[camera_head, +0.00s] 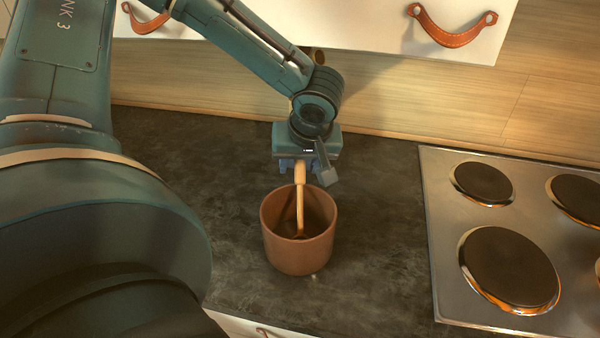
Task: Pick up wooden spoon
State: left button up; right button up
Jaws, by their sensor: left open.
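The wooden spoon (300,197) stands in a terracotta pot (298,254) on the dark countertop. Its handle sticks up above the pot's rim and its lower end is inside the pot. My left gripper (299,168) is open, just above and behind the pot. The top of the spoon's handle is at the gripper's fingers, in front of or between them; I cannot tell which. The fingers are small and partly hidden by the handle. My right gripper is not in view.
A steel hob (440,235) with several dark burners lies to the right of the pot. A white drawer front with leather pulls (450,36) hangs above, at the wooden backsplash (400,105). The counter (380,240) is clear between pot and hob.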

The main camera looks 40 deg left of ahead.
pick_arm(q)
jog(key=shift+a+f, duration=0.1)
jog(key=shift+f, duration=0.15)
jog(key=shift+c, duration=0.4)
grip_shut()
notch_tip(320, 180, up, 10)
jog(key=shift+r, duration=0.1)
dwell(0.4)
